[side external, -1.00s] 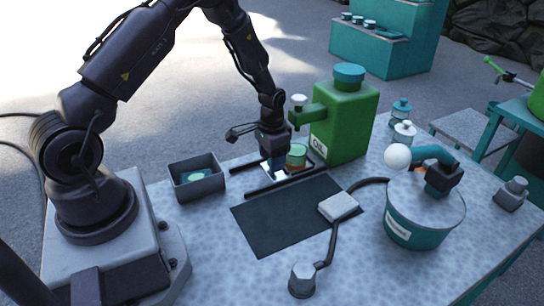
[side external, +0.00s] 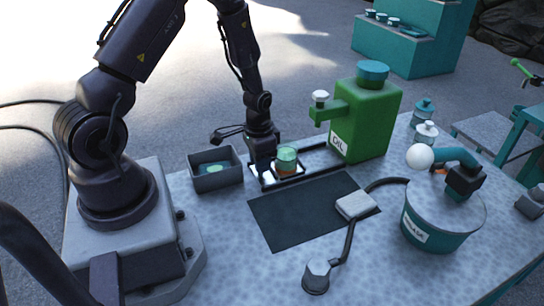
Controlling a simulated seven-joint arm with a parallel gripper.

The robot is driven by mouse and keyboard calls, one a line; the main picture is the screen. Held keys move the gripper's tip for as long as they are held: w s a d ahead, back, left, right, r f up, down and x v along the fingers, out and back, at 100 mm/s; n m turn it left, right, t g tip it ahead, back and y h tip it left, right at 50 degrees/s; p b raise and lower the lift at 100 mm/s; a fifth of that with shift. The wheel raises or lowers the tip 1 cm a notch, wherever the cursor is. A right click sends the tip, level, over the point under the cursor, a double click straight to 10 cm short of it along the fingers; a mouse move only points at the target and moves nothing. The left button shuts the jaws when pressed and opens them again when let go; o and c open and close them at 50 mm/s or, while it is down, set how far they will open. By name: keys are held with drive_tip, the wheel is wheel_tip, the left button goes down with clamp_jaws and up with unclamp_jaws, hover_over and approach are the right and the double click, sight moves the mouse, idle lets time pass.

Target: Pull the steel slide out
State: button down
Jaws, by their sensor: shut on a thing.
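The steel slide (side external: 268,178) is a bright, shiny plate lying between two dark rails on the table, in front of the green oil dispenser. A clear cup with a green upper part and an orange-red lower part (side external: 287,161) stands upright on it, clear of the dispenser's spout. My gripper (side external: 262,172) points down at the slide's left end and is shut on it, left of the cup. The fingertips and the exact grip are too small and dark to make out.
The green oil dispenser (side external: 368,118) stands behind right of the rails. A grey tray (side external: 216,181) sits close to my gripper's left. A dark mat (side external: 300,215) lies in front, with a cabled grey box (side external: 356,205) at its edge. A teal drum (side external: 434,225) stands at right.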

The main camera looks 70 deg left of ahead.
drive_tip(key=shift+s, duration=0.35)
drive_tip(key=c, duration=0.9)
unclamp_jaws()
drive_tip(key=shift+o, duration=0.2)
drive_tip(key=shift+w, duration=0.1)
drive_tip(key=shift+w+r, duration=0.1)
drive_tip(key=shift+r, duration=0.2)
wheel_tip(320, 180, up, 12)
drive_tip(key=shift+r, duration=0.2)
